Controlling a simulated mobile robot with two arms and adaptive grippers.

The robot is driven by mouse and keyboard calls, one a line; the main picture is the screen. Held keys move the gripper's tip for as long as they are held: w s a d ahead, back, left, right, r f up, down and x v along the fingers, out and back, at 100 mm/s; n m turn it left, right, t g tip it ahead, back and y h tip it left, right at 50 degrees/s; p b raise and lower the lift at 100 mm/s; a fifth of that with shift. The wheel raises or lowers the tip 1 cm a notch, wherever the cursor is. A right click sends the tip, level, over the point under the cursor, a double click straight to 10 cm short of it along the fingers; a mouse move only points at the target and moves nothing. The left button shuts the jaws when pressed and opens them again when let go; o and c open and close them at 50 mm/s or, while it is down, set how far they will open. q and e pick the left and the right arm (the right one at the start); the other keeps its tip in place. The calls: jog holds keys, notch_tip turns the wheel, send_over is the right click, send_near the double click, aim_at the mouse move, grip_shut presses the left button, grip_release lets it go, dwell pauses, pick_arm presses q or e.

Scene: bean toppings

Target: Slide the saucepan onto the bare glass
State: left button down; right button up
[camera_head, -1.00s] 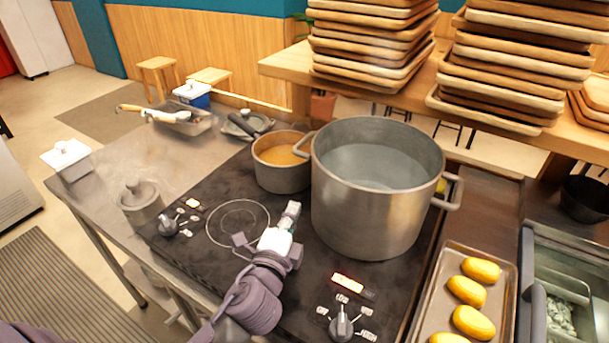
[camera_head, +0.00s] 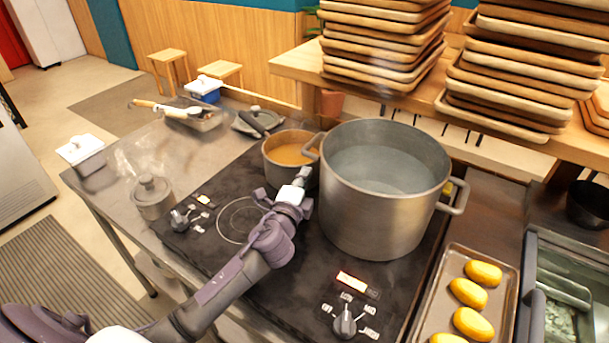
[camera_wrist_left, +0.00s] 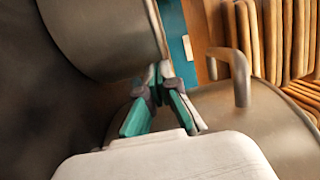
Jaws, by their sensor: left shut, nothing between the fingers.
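The saucepan (camera_head: 277,171), a small grey pot with orange contents, stands at the back of the black glass cooktop (camera_head: 300,283). In the left wrist view the tips (camera_wrist_left: 160,80) lie between the saucepan (camera_wrist_left: 100,38) and the stockpot (camera_wrist_left: 270,125); contact is unclear. My right gripper is out of view.
The large stockpot of water crowds the saucepan's right. A lidded grey pot (camera_head: 153,199) stands left of the cooktop. Knobs (camera_head: 345,322) sit at the front. A tray (camera_head: 452,265) of yellow items lies right. Stacked trays (camera_head: 385,50) stand on the shelf behind.

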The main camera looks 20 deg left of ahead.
aim_at(289, 169)
pick_arm(q)
jog(key=shift+w+a, duration=0.1)
jog(key=shift+a, duration=0.05)
jog(key=w+a, duration=0.3)
jog(key=a, duration=0.2)
jog(key=shift+w, duration=0.35)
jog(key=shift+d, duration=0.1)
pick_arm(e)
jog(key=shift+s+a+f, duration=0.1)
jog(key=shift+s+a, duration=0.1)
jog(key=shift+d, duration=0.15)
